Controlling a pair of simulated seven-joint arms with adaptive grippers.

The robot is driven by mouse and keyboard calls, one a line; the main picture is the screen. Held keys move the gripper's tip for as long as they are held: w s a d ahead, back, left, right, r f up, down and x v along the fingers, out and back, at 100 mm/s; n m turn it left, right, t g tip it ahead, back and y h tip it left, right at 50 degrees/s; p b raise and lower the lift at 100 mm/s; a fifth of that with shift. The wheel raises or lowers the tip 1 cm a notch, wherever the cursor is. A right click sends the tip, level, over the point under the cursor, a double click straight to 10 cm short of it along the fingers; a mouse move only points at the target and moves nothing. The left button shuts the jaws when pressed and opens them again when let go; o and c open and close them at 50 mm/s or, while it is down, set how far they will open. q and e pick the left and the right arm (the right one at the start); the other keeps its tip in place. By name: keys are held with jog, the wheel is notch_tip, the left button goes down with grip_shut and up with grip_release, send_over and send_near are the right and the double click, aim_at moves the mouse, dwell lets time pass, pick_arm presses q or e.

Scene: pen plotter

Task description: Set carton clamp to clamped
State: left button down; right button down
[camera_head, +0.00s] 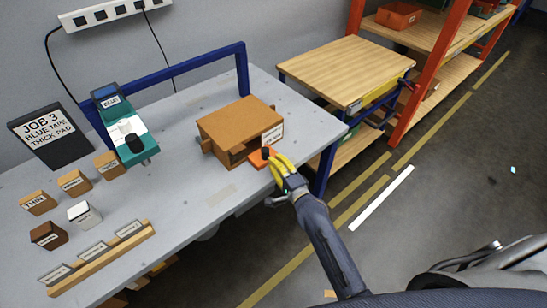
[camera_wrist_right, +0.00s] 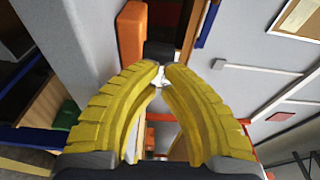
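The carton clamp appears as an orange piece with a black knob (camera_head: 265,153) at the front right corner of a brown carton (camera_head: 240,128) on the grey bench. In the right wrist view the orange piece (camera_wrist_right: 131,35) lies left of the black knob (camera_wrist_right: 160,52). My right gripper (camera_head: 272,157) has its yellow fingertips at the knob. In the wrist view its fingertips (camera_wrist_right: 161,67) are nearly together, with the knob just beyond them. I see no grip around the knob, and contact is unclear. My left gripper is not in view.
A blue frame (camera_head: 205,66) rises behind the carton. A wooden-topped table (camera_head: 345,70) stands to the right.

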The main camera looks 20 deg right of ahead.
jog(key=v, duration=1.1)
jog(key=shift+s, duration=0.15)
jog(key=s+d+f+n+g+h, duration=0.1)
jog(key=s+f+n+g, duration=0.25)
jog(key=f, duration=0.85)
jog(key=s+d+f+n+g+h, duration=0.15)
jog(key=s+f+n, duration=0.3)
jog(key=f, duration=0.65)
jog(key=s+d+f+n+g, duration=0.1)
jog(key=s+f+n+g, duration=0.25)
jog(key=f, duration=0.85)
jog(key=s+d+f+n+g, duration=0.1)
jog(key=s+f+n+g, duration=0.1)
jog(key=s+f, duration=0.4)
jog(key=s+d+f+n+g+h, duration=0.1)
jog(key=s+f+n+g, duration=0.2)
jog(key=s+f, duration=0.4)
jog(key=s+d+f+n+g+h, duration=0.1)
jog(key=s+f, duration=0.6)
jog(key=s, duration=1.3)
jog(key=shift+s+d+f+n+g, duration=0.25)
jog(key=shift+s+n+g, duration=0.05)
jog(key=shift+n+g, duration=0.4)
